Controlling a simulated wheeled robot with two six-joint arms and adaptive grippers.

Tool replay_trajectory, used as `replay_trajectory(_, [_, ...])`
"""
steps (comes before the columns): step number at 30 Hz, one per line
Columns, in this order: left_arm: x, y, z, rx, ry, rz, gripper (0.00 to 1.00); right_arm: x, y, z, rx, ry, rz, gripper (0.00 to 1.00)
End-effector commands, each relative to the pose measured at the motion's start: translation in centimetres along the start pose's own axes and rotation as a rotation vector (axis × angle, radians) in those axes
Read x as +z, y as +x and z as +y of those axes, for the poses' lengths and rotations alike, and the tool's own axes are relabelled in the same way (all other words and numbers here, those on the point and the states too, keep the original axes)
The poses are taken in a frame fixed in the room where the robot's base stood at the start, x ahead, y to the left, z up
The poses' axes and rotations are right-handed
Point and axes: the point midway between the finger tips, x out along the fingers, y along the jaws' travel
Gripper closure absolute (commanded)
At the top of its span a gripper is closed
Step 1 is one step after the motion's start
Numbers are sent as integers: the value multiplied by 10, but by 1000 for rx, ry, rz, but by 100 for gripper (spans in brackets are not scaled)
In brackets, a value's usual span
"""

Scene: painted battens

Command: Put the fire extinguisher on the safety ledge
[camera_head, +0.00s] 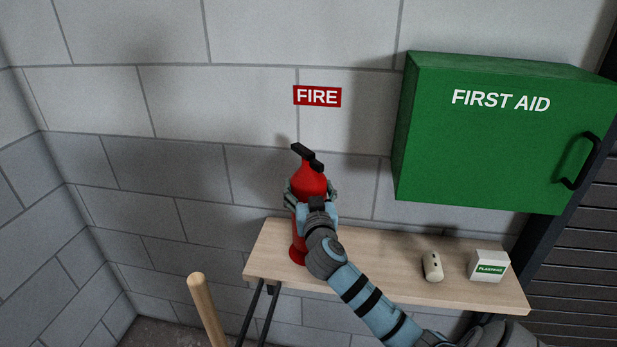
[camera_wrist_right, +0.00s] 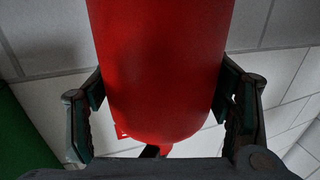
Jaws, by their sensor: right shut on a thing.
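The red fire extinguisher (camera_head: 298,250) with a black handle stands upright at the left part of the wooden safety ledge (camera_head: 380,277). Its base appears to be on or just over the board; I cannot tell whether it touches. My right gripper (camera_head: 312,192) is shut around the upper body of the extinguisher, which my arm partly hides. In the right wrist view the red cylinder (camera_wrist_right: 160,70) fills the space between the two fingers. My left gripper is not in view.
A white roll (camera_head: 432,266) and a white plasters box (camera_head: 490,266) stand on the ledge's right part. A green first aid cabinet (camera_head: 490,130) hangs above them. A red FIRE sign (camera_head: 317,96) is on the wall. A wooden pole (camera_head: 206,312) stands at the lower left.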

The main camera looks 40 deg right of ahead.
Motion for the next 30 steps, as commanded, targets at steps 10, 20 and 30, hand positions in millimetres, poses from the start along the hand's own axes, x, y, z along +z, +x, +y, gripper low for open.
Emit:
replay_trajectory(10, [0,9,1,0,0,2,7,33,0,-1,-2,0,3,88])
replay_trajectory(20, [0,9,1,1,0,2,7,35,0,0,0,-1,-3,7])
replay_trajectory(30, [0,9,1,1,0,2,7,36,-11,-1,-2,-1,-2,7])
